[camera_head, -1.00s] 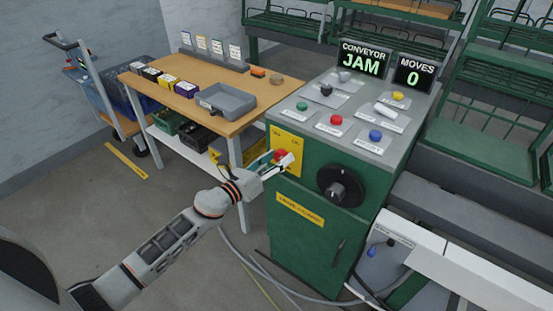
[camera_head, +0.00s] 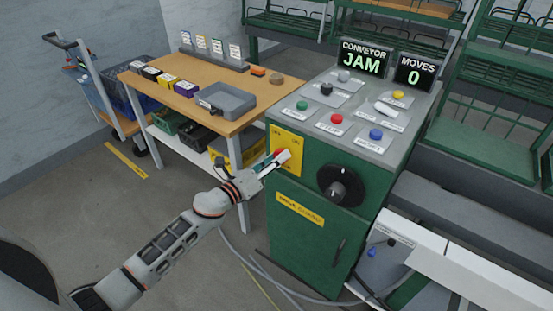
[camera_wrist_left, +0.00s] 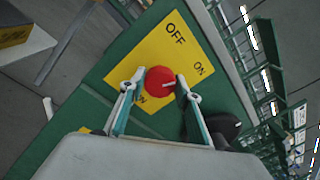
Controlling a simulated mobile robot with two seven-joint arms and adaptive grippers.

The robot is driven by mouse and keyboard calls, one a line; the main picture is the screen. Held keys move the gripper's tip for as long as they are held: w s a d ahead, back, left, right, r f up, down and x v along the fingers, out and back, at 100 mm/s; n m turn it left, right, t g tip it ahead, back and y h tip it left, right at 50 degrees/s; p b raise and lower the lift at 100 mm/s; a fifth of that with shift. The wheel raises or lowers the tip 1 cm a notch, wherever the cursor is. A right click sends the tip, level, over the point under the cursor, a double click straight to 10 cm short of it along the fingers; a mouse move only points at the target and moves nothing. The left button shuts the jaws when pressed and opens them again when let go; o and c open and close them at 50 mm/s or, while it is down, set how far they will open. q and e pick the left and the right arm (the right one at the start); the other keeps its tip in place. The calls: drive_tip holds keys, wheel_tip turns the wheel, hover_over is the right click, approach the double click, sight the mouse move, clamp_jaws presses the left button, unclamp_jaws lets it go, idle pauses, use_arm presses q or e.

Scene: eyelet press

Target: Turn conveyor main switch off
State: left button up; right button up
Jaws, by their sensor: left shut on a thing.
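The main switch is a round red knob (camera_wrist_left: 160,79) on a yellow plate (camera_wrist_left: 150,48) marked OFF and ON, fixed to the side of the green conveyor cabinet (camera_head: 310,240). A small pale mark shows on the knob's face; its setting is hard to tell. My left gripper (camera_wrist_left: 161,81) is shut on the knob, with one finger on either side of it. In the head view the left gripper (camera_head: 279,159) covers most of the knob. My right gripper is not in view.
A large black rotary dial (camera_head: 340,186) sits to the right of the switch. The cabinet top carries several coloured buttons, and its display (camera_head: 362,57) reads CONVEYOR JAM. A wooden-topped workbench (camera_head: 240,122) stands close on the left. Cables lie on the floor.

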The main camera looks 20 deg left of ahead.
use_arm(q)
drive_tip(key=shift+f+n+t+y+p, duration=0.15)
drive_tip(key=shift+n+t+p, duration=0.25)
drive_tip(key=shift+n, duration=3.05)
drive_tip(key=shift+r+n+t+y+p, duration=0.1)
drive_tip(key=shift+n+t+y+p, duration=0.3)
drive_tip(key=shift+n, duration=3.05)
drive_tip(key=shift+f, duration=0.1)
drive_tip(key=o, duration=1.1)
